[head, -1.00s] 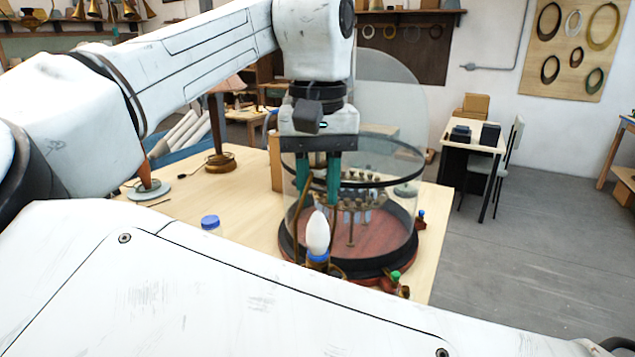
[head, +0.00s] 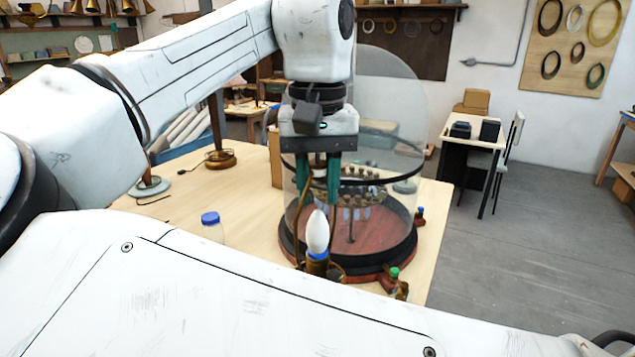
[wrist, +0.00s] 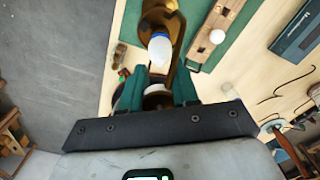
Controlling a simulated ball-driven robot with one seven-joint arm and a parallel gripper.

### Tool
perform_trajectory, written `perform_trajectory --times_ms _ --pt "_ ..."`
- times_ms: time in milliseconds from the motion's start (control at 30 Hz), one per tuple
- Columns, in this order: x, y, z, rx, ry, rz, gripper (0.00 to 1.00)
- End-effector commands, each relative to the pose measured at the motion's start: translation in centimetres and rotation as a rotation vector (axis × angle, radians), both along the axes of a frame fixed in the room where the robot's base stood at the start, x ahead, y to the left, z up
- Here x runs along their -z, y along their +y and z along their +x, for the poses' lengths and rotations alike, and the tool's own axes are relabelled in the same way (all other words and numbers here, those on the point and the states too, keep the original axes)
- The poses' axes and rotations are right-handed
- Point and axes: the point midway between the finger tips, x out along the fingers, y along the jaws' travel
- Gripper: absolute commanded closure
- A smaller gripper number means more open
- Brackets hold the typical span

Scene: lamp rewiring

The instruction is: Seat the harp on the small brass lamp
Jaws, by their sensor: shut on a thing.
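The small brass lamp carries a white bulb (head: 317,232) above a blue collar (head: 317,256). Its lower part is hidden by my white body in the head view. In the wrist view its brass body (wrist: 160,14) shows beyond the bulb (wrist: 160,47). My gripper (head: 319,200) points down above the bulb, its green fingers shut on the harp. The harp (head: 299,212) is a thin brass loop whose sides run down either side of the bulb. It also shows in the wrist view (wrist: 180,72). I cannot tell whether its feet touch the lamp.
A glass dome (head: 398,205) on a dark red base stands close behind the gripper. A jar with a blue lid (head: 210,219) stands left of the lamp. A small green-capped item (head: 394,274) sits at right. Bare wooden tabletop (head: 245,200) lies at left.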

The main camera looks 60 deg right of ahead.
Motion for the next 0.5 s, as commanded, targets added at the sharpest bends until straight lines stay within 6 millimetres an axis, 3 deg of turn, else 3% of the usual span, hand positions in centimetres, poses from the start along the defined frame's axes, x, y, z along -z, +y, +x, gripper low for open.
perform_trajectory --times_ms 400,433,500 --pt "0.18 0.00 -0.02 0.000 0.000 0.000 1.00" --pt "0.18 0.00 -0.01 0.000 0.000 0.000 0.67" --pt "0.18 0.00 -0.01 0.000 0.000 0.000 0.61"
